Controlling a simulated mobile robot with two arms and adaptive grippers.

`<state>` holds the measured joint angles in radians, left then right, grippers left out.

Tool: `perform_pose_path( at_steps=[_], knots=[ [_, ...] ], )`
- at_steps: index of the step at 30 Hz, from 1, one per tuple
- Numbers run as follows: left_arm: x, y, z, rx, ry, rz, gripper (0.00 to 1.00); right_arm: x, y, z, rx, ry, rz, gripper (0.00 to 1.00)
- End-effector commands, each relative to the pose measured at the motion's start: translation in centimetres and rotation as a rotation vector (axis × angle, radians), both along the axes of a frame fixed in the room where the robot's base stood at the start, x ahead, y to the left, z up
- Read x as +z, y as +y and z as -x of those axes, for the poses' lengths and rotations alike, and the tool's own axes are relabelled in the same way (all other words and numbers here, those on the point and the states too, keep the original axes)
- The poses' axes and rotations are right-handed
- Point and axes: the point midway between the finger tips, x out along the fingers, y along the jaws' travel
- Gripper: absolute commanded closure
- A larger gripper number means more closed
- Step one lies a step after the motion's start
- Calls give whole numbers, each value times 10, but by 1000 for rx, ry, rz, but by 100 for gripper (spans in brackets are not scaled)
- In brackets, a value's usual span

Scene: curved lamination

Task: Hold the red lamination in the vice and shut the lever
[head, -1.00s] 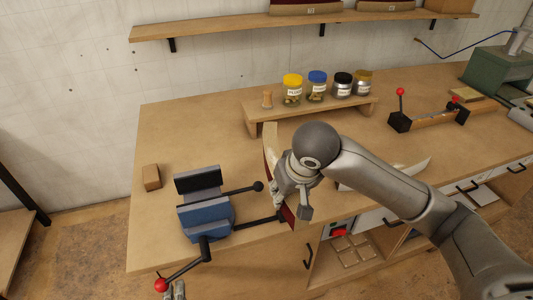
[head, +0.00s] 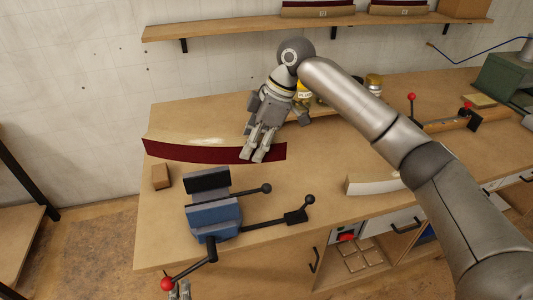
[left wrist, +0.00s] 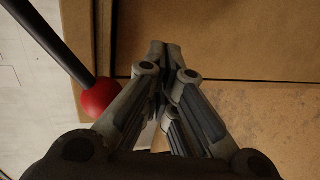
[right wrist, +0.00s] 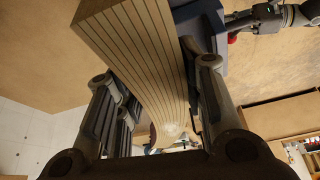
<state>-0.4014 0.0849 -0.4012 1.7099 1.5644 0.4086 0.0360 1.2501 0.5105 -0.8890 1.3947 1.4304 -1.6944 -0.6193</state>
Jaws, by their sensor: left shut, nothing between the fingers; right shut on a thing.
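The red lamination (head: 200,153) is a long, curved strip with a dark red face, set crosswise behind the vice in the head view. My right gripper (head: 256,157) is shut on it near its right end. The right wrist view shows its striped layers (right wrist: 135,50) between the fingers. I cannot tell if it touches the bench. The blue vice (head: 213,215) stands at the bench's front, with dark jaws and nothing between them. Its lever has a red ball (head: 166,284). My left gripper (head: 180,291) is shut and empty beside this ball (left wrist: 100,97), apart from it.
A small wooden block (head: 161,177) lies left of the vice. Black-knobbed bars (head: 290,218) reach out right of it. A pale curved piece (head: 372,184) lies further right. Jars (head: 303,93) stand behind my right arm, below a wall shelf (head: 330,30).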

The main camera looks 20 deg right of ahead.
Motion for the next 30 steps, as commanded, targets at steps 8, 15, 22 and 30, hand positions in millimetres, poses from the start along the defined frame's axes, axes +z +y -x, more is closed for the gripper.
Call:
perform_pose_path(
  at_steps=[8, 15, 22, 30],
  knots=[
    [0, 0, 0, 0, 0, 0, 100, 16, 22, 0, 286, -3, -3, 100],
    [0, 0, 0, 0, 0, 0, 100, 14, 24, 1, 339, -2, -2, 100],
    [0, 0, 0, 0, 0, 0, 100, -2, 24, 1, 337, 0, -1, 100],
    [0, 0, 0, 0, 0, 0, 100, -22, 24, 1, 337, -2, -2, 100]
  ],
)
